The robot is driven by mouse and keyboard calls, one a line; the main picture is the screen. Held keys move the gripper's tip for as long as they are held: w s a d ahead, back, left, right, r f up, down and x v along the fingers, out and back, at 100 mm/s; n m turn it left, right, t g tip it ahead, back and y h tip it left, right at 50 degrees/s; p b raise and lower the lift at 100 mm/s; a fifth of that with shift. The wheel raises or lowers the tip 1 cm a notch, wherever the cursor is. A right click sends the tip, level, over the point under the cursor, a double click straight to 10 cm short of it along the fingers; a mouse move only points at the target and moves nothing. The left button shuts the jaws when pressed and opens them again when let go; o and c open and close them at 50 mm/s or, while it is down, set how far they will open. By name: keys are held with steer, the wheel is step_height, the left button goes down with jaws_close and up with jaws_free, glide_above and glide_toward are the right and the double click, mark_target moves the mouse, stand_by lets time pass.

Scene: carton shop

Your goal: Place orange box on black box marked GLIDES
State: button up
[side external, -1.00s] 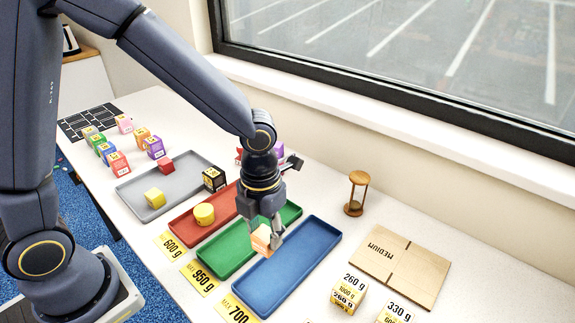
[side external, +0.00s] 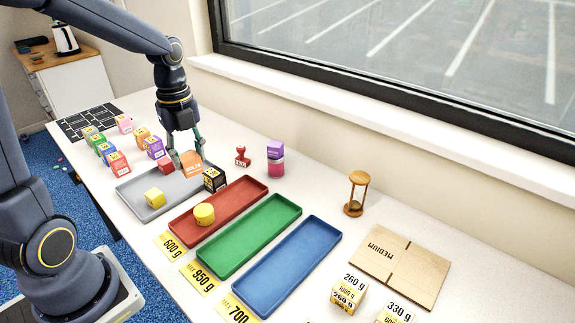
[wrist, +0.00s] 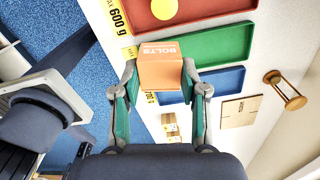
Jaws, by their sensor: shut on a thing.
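The orange box (side external: 191,164), marked BOLTS, is held between the fingertips of my gripper (side external: 188,158). In the wrist view the same orange box (wrist: 160,68) sits between both fingers, its label in sight. The black box (side external: 214,179) stands at the right end of the grey tray; its label is too small to read. The orange box is just left of and behind the black box in the side view, apparently raised; I cannot tell the exact gap. The black box is not seen in the wrist view.
A stamp (side external: 242,156) and purple-pink stack (side external: 275,158) stand behind.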

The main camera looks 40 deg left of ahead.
steer(key=s+a+n, duration=0.1)
steer(key=a+n, duration=0.1)
steer(key=a, duration=0.4)
glide_toward(213, 172)
steer(key=shift+s+d+f, duration=0.15)
steer(key=shift+s+f, duration=0.15)
steer(key=shift+s, duration=0.15)
steer(key=shift+w+f, duration=0.35)
steer(key=shift+f, duration=0.1)
steer(key=shift+w+a+f, duration=0.1)
steer(key=shift+f, duration=0.75)
steer(key=shift+w+a+f, duration=0.1)
steer(key=shift+f, duration=0.7)
steer(key=shift+f, duration=0.1)
steer(key=o, duration=1.2)
steer(key=shift+o, duration=0.2)
